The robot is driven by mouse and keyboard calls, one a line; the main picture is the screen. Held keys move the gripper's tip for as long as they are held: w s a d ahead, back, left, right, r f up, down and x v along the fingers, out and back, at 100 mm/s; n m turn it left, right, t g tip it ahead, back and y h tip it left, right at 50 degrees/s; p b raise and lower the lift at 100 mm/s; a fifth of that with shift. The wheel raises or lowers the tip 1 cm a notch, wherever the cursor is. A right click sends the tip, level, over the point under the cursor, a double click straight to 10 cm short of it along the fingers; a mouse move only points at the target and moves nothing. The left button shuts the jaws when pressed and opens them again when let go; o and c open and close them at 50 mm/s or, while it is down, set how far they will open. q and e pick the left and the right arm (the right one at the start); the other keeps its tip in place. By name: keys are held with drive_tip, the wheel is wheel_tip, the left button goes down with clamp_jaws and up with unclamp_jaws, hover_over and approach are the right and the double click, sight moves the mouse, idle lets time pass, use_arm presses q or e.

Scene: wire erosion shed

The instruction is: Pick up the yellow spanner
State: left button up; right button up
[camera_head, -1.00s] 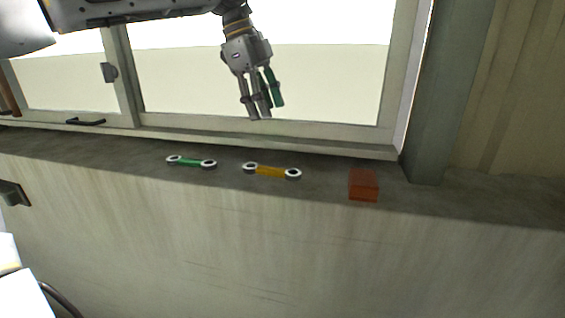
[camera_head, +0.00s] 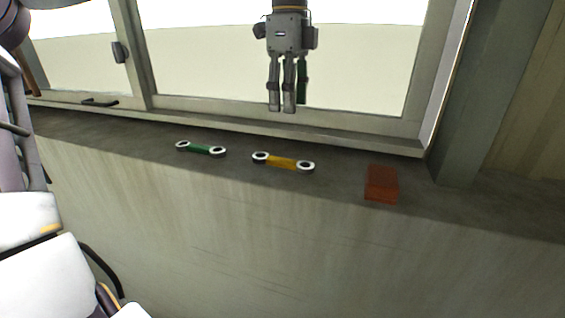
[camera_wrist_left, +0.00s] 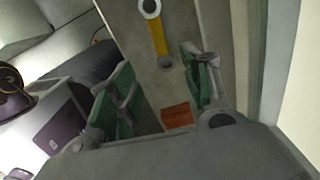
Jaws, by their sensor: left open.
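The yellow spanner (camera_head: 283,162) lies flat on the grey ledge (camera_head: 335,176) below the window, with a pale ring at each end. My left gripper (camera_head: 288,108) is above it in the head view, fingers pointing down, empty and apart from it. In the left wrist view the spanner (camera_wrist_left: 158,37) shows ahead of the open green-padded fingers (camera_wrist_left: 160,95), nearer the right finger in the picture. No right gripper shows.
A green spanner (camera_head: 201,149) lies on the ledge to the left. A red-brown block (camera_head: 381,184) sits to the right, also seen in the left wrist view (camera_wrist_left: 177,116). The window frame (camera_head: 290,118) stands behind, and a grey post (camera_head: 475,110) rises at the right.

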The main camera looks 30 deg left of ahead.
use_arm(q)
drive_tip(key=f, duration=0.2)
hover_over(284, 160)
drive_tip(key=f, duration=0.2)
drive_tip(key=d+f, duration=0.1)
drive_tip(key=f, duration=0.1)
drive_tip(key=shift+f, duration=0.4)
drive_tip(key=shift+w+f, duration=0.1)
drive_tip(key=shift+f, duration=0.7)
use_arm(e)
drive_tip(key=shift+w+a+r, duration=0.15)
drive_tip(key=shift+w+a, duration=0.1)
drive_tip(key=shift+w, duration=0.05)
drive_tip(key=shift+d, duration=0.2)
use_arm(q)
drive_tip(key=shift+f, duration=0.15)
drive_tip(key=shift+a+f+p, duration=0.25)
drive_tip(key=shift+f+p, duration=0.05)
drive_tip(key=shift+f, duration=0.3)
drive_tip(key=shift+a+f+p, duration=0.2)
drive_tip(key=shift+f+p, duration=0.1)
drive_tip(key=shift+f, duration=0.25)
drive_tip(key=shift+a+f, duration=0.15)
drive_tip(key=shift+f, duration=1.2)
use_arm(e)
drive_tip(key=shift+a+r, duration=0.3)
drive_tip(key=shift+r, duration=0.35)
